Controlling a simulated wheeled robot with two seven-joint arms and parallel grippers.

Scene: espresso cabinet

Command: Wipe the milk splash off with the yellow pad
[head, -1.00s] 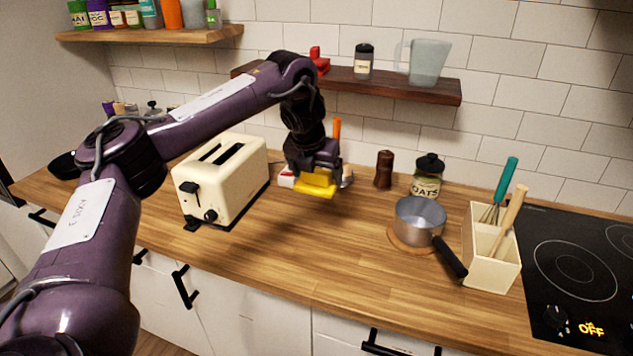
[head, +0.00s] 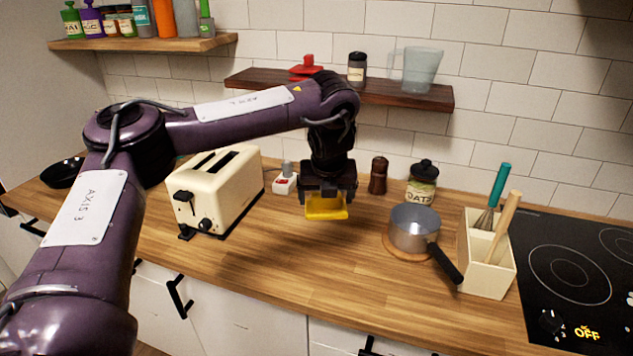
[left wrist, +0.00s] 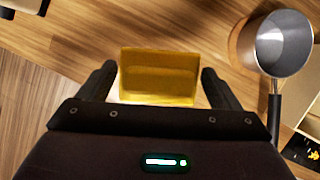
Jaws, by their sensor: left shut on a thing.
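The yellow pad (head: 326,206) is a small block at the tips of my left gripper (head: 327,196), which points down over the counter to the right of the toaster. In the left wrist view the pad (left wrist: 159,76) sits between the two dark fingers, and the left gripper (left wrist: 160,85) is shut on it. The pad looks to be above the wooden counter (head: 290,260); whether it touches the wood I cannot tell. I can make out no milk splash in either view. My right gripper is not in view.
A cream toaster (head: 215,190) stands left of the gripper, with a small white and red item (head: 285,180) between them. A pepper mill (head: 378,176), an oats jar (head: 422,183), a saucepan (head: 414,230) and a utensil box (head: 487,262) stand to the right. The front counter is clear.

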